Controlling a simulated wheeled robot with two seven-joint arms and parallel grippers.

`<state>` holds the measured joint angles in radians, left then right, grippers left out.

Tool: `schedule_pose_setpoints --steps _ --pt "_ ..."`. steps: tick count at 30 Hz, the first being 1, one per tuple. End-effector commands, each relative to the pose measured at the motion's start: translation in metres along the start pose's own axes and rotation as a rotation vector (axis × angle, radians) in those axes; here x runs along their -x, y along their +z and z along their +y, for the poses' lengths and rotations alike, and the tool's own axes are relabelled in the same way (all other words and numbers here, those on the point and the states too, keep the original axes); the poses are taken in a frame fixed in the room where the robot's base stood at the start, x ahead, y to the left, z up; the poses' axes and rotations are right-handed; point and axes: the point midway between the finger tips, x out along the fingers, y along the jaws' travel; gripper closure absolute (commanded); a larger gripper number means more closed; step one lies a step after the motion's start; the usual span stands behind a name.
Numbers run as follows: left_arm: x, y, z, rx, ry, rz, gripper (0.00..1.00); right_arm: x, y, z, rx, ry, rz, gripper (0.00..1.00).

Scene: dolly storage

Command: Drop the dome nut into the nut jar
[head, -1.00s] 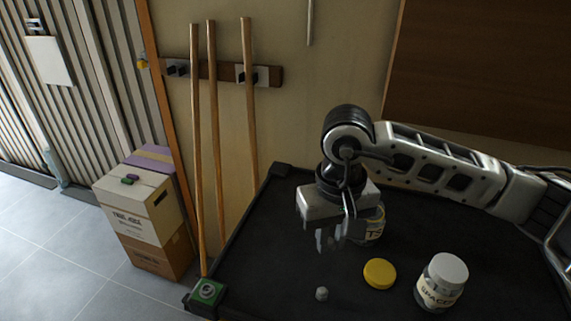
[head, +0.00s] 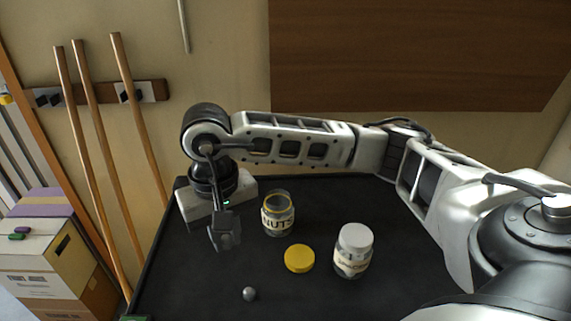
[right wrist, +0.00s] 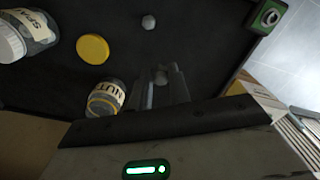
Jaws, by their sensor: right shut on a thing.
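The nut jar (head: 278,214) is a clear jar with a yellow rim and a "NUT" label, standing open on the black table. It also shows in the right wrist view (right wrist: 105,98). My right gripper (head: 224,236) hangs left of the jar, above the table. Its fingers (right wrist: 166,86) are shut on a small grey dome nut (right wrist: 161,76), which is hard to make out in the head view. A similar small grey rounded piece (head: 249,294) lies on the table near the front, also in the wrist view (right wrist: 148,21). My left gripper is not in view.
A yellow lid (head: 299,258) lies flat on the black table (head: 330,297) in front of the nut jar. A white-lidded, labelled jar (head: 353,252) stands to its right. Wooden poles (head: 92,165) lean on the wall beyond the table's left edge, near stacked boxes (head: 38,257).

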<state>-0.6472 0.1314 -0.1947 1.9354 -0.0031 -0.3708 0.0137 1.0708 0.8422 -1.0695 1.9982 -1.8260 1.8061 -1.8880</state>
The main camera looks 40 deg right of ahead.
Motion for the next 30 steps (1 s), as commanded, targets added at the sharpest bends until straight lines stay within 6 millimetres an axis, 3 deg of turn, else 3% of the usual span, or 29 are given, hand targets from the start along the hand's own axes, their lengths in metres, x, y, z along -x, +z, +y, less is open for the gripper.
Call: schedule_pose_setpoints --steps 8,14,17,24,30 --pt "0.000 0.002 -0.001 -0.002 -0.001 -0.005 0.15 0.003 -0.009 0.015 -0.284 0.004 -0.002 1.00" --pt "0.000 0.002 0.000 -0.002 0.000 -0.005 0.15 0.008 -0.020 0.036 -0.689 0.009 -0.003 1.00" --pt "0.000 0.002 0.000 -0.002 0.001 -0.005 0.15 0.013 -0.028 0.052 -0.983 0.010 -0.001 1.00" --pt "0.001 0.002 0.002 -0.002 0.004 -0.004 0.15 0.028 -0.047 0.101 -1.867 0.010 0.002 1.00" --pt "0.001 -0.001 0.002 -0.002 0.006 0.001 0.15 0.040 -0.056 0.134 -2.476 0.005 0.001 1.00"
